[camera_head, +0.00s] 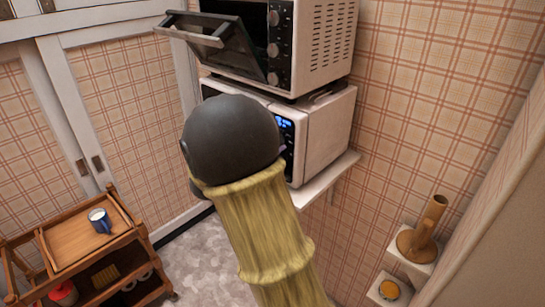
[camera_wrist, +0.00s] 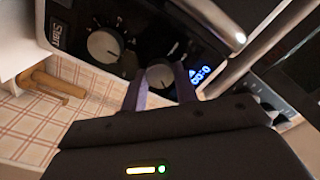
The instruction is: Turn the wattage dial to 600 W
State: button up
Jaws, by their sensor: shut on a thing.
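The white microwave (camera_head: 325,130) stands below a toaster oven, its lit blue display (camera_head: 284,123) partly behind my arm. In the wrist view its dark control panel has a grey dial (camera_wrist: 160,75) near the display (camera_wrist: 201,75). A second grey dial (camera_wrist: 105,45) lies farther from the display, toward the START button (camera_wrist: 60,31). My gripper (camera_wrist: 160,73) has its two fingers on either side of the dial near the display and is shut on it. The dial markings are too small to read. In the head view my arm hides the fingers and both dials.
The toaster oven (camera_head: 315,40) above has its door (camera_head: 215,38) hanging open, just above my arm. A small wall shelf (camera_head: 412,250) holds a wooden object at right.

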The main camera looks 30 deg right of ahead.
jog(key=shift+m+b, duration=1)
jog(key=shift+b, duration=0.25)
jog(key=o, duration=1)
jog(key=shift+c, duration=0.2)
jog(key=b+v, duration=0.2)
jog(key=v, duration=1.5)
jog(key=shift+a, duration=0.25)
jog(key=shift+r, duration=0.1)
